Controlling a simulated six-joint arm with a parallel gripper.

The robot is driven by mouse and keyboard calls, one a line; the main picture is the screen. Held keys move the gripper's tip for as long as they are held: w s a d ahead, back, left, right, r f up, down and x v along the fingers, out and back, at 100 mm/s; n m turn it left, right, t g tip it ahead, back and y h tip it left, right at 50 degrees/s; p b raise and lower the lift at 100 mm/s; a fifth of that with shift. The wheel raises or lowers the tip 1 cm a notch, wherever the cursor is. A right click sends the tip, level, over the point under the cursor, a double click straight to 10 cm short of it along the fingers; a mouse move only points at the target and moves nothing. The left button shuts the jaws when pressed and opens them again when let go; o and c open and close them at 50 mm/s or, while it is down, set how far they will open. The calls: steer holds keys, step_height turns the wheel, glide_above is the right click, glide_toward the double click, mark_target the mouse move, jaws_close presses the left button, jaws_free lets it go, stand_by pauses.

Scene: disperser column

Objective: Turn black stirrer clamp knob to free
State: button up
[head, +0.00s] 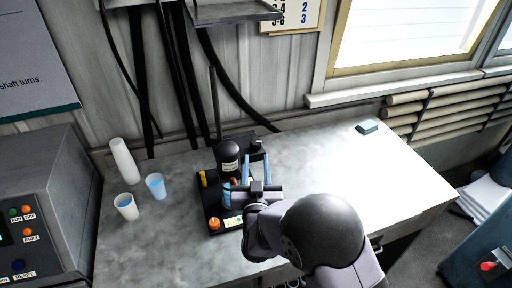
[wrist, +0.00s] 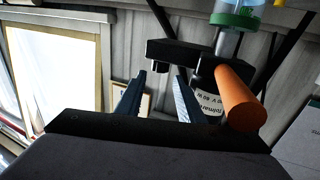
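The disperser stands on the bench in the head view, with a black motor head (head: 228,156) and a black base (head: 213,197). A small black knob (head: 256,143) sits at the right of the motor head. In the wrist view a black clamp arm (wrist: 187,52) carries a short black knob (wrist: 158,67) on its left end. My gripper (head: 256,157) is open, its two blue fingers apart and pointing at the knob. In the wrist view my gripper (wrist: 161,74) has the knob close to the gap between its fingertips; contact cannot be told.
An orange cylinder (wrist: 240,97) is close to the right finger. Left of the disperser are two cups (head: 155,186) (head: 126,206) and a white cup stack (head: 123,160). An orange knob (head: 214,224) is on the base.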

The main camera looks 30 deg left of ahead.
mark_target(256, 147)
steer(key=p+x, duration=0.2)
steer(key=x, duration=0.3)
steer(key=shift+w+r, duration=0.1)
steer(key=shift+p+x, duration=0.6)
steer(key=shift+x, duration=0.4)
steer(key=shift+a, duration=0.1)
steer(key=shift+c, duration=0.7)
steer(key=c, duration=0.7)
